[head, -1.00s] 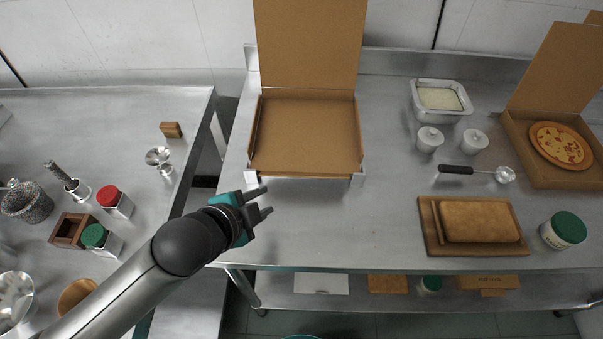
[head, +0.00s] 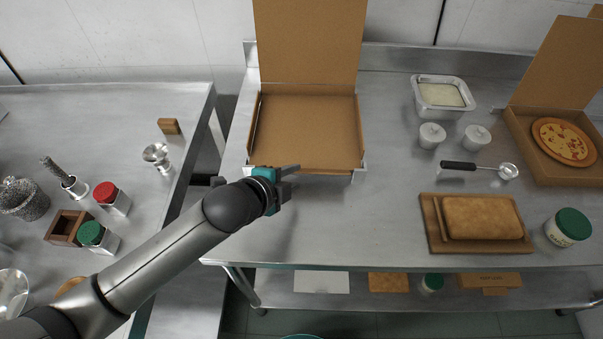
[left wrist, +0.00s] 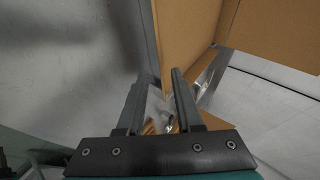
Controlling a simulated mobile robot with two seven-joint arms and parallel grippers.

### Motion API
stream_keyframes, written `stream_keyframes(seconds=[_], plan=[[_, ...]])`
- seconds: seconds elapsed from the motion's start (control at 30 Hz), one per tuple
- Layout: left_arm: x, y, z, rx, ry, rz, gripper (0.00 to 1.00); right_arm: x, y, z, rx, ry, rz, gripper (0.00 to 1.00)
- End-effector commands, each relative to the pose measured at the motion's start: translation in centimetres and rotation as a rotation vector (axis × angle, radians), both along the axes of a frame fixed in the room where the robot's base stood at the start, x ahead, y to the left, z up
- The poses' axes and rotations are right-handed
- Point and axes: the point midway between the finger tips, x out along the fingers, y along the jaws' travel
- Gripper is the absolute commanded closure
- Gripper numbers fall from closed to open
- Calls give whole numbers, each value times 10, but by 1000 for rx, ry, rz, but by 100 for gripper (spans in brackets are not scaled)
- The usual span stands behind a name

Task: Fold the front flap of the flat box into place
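The flat box (head: 305,130) is an open brown cardboard box on the steel table, with its lid (head: 310,40) standing up at the back. Its front edge (head: 325,171) faces me; I cannot clearly tell the front flap's angle. My left gripper (head: 289,179) is at the front edge, near the box's front left corner, and covers part of it. In the left wrist view the two fingers (left wrist: 160,95) are apart, with brown cardboard (left wrist: 185,35) just beyond their tips. I see nothing gripped; contact with the box is unclear. My right gripper is not in view.
A second open box (head: 545,172) with a pizza (head: 563,141) stands at the right. A wooden board (head: 432,240) with a brown slab, white pots, a scoop (head: 480,167) and a metal tray (head: 443,110) are on the same table. The table ahead of the box is clear.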

Motion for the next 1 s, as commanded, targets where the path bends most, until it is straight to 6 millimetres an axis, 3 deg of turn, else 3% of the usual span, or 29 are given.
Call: stream_keyframes(seconds=[0.3, 0.77, 1.0], plan=[[29, -16, -26, -1, -2, 0, 65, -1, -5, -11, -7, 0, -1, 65], [36, -20, -31, 0, -1, 0, 65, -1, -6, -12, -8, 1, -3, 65], [36, -19, -31, 0, -1, 0, 90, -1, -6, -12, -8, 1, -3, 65]])
